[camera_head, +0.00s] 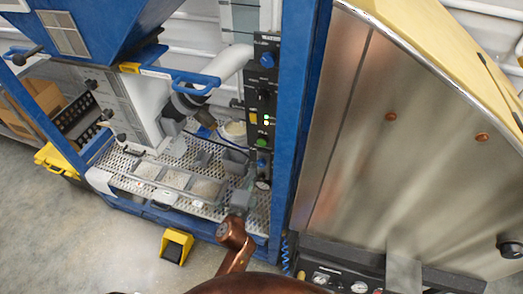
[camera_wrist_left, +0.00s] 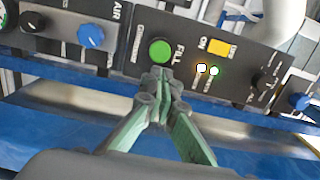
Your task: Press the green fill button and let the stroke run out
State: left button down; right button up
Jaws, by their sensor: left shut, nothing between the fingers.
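The green fill button (camera_head: 262,142) is on the dark upright control panel on the blue hopper frame. In the left wrist view the round green button (camera_wrist_left: 160,51) sits beside the word FILL and looks raised. My left gripper (camera_head: 258,166) is in front of the panel's lower part, small in the head view. My right gripper is not in view.
Near the button are a yellow switch (camera_wrist_left: 222,48), two lit lamps (camera_wrist_left: 208,70) and a blue AIR knob (camera_wrist_left: 91,36). Trays of granules (camera_head: 207,189) stand on the perforated deck left of the panel. A blue frame post (camera_head: 298,130) rises at the panel's right.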

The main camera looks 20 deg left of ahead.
aim_at(262, 144)
pick_arm(q)
jog(key=w, duration=1)
jog(key=shift+a, duration=0.1)
jog(key=shift+w+b, duration=0.3)
jog(key=shift+w, duration=0.3)
jog(key=shift+w+r, duration=0.25)
jog(key=shift+w, duration=0.1)
jog(key=shift+s, duration=0.15)
jog(key=shift+s+f, duration=0.1)
jog(key=shift+s, duration=0.2)
jog(key=s+p, duration=0.1)
jog(key=s, duration=1.2)
jog(key=shift+s+d+f, duration=0.15)
jog(key=shift+d+f, duration=0.05)
